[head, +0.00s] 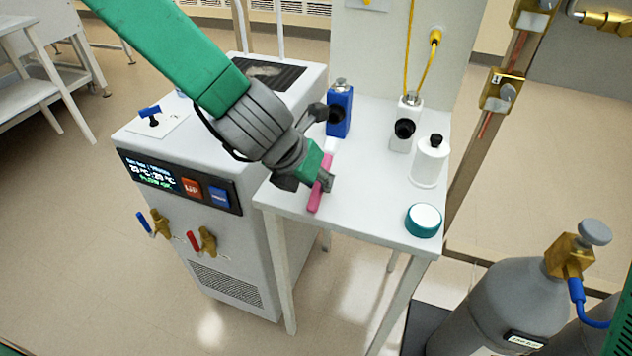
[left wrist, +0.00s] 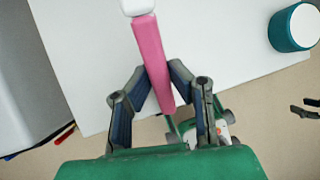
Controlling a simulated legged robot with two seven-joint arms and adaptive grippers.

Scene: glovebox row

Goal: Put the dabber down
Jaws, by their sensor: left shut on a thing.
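The dabber (head: 316,194) has a pink handle and a white tip. My left gripper (head: 318,178) is shut on the handle, close over the front part of the small white table (head: 375,197). In the left wrist view the dabber (left wrist: 149,45) lies between the two fingers (left wrist: 156,78), with its white end pointing away from the gripper. The fingers hide part of the handle in the head view. I cannot tell whether the dabber touches the tabletop.
A blue bottle (head: 340,112), a white bottle (head: 402,130), a white canister (head: 430,162) and a teal-sided round tub (head: 423,221) stand on the table. The white chiller unit (head: 182,163) stands at the left. Bare tabletop lies between the dabber and the tub.

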